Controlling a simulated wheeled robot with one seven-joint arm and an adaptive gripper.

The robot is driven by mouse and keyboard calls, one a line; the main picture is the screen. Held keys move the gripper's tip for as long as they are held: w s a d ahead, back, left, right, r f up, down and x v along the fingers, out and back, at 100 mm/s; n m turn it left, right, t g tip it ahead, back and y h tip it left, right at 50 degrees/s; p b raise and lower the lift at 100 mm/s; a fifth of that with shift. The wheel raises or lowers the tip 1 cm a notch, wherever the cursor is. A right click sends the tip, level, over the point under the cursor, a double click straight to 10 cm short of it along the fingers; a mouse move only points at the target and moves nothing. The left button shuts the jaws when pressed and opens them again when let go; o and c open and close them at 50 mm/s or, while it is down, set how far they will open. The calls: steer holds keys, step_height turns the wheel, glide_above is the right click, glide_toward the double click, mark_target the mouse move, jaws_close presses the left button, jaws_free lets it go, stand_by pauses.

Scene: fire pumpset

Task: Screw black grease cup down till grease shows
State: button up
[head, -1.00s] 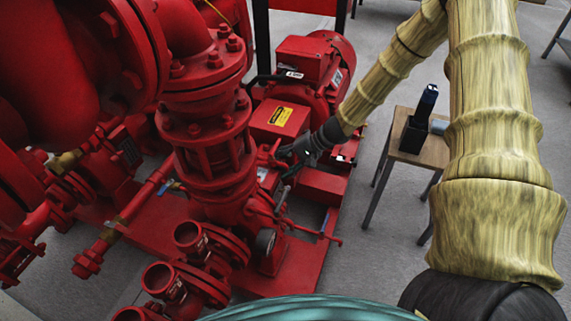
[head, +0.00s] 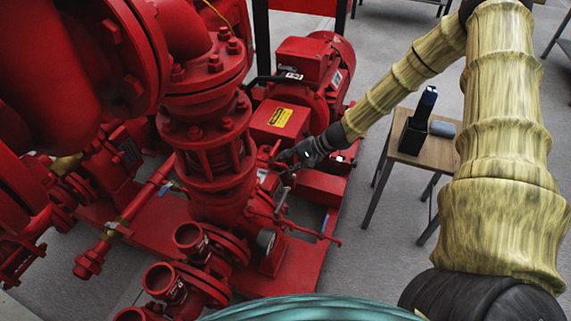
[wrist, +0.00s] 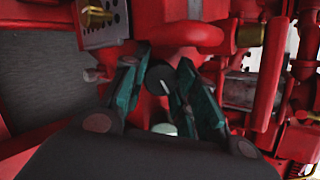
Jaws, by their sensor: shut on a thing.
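My gripper (head: 287,160) is at the red pump, beside the yellow-labelled red housing in the head view. In the wrist view its two teal-edged fingers (wrist: 166,90) are closed in on a small dark round cap, the black grease cup (wrist: 159,80), between the fingertips. In the head view the cup is too small and hidden to tell apart from the fingers. No grease can be made out in either view. A pale round spot (wrist: 164,129) shows lower down between the fingers; I cannot tell what it is.
The red motor (head: 312,75) stands behind my gripper. Vertical red pipework (head: 207,150) stands close on its left. A thin red rod (head: 310,233) sticks out below. A small wooden table (head: 432,151) with a black holder (head: 414,135) stands to the right on open grey floor.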

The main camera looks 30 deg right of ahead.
stand_by(0.3)
steer(key=o, duration=1)
steer(key=shift+d+r, duration=0.1)
steer(key=shift+v, duration=5.9)
